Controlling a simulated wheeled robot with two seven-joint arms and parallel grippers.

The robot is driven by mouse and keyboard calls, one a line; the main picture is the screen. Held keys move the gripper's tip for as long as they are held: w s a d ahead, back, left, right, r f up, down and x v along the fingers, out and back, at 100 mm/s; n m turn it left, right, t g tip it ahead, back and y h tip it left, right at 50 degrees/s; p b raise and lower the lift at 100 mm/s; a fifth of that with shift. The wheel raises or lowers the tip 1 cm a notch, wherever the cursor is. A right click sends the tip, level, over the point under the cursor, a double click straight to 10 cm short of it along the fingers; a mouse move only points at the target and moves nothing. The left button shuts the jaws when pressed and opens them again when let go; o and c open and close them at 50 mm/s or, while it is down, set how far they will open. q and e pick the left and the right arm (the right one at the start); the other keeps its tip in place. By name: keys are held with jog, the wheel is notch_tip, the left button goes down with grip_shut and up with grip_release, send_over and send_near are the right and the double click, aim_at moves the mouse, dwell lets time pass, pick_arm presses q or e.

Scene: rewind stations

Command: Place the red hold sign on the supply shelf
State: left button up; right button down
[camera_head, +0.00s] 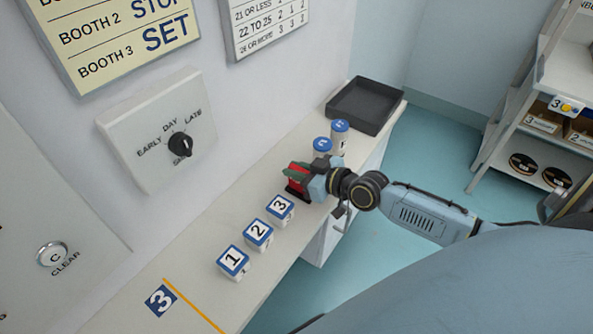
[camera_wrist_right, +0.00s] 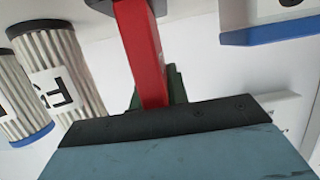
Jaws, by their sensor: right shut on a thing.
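The supply shelf (camera_head: 568,75) stands at the far right in the head view, apart from the gripper. It holds boxes and dark reels. My left gripper is not in view.
Blue-topped cylinders (camera_head: 340,135) and a black tray (camera_head: 365,106) are farther back. A dial box (camera_head: 160,130) is on the wall. Clear floor (camera_head: 440,150) lies before the shelf.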

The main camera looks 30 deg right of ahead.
jog(key=shift+f, duration=0.1)
jog(key=c, duration=1.4)
grip_release()
jog(key=shift+o, duration=0.2)
jog(key=shift+s+r, duration=0.1)
jog(key=shift+r, duration=0.15)
jog(key=p+v, duration=0.1)
jog(key=v, duration=1)
jog(key=shift+s+d+p, duration=0.2)
jog(key=shift+s+p, duration=0.15)
jog(key=shift+r, duration=0.1)
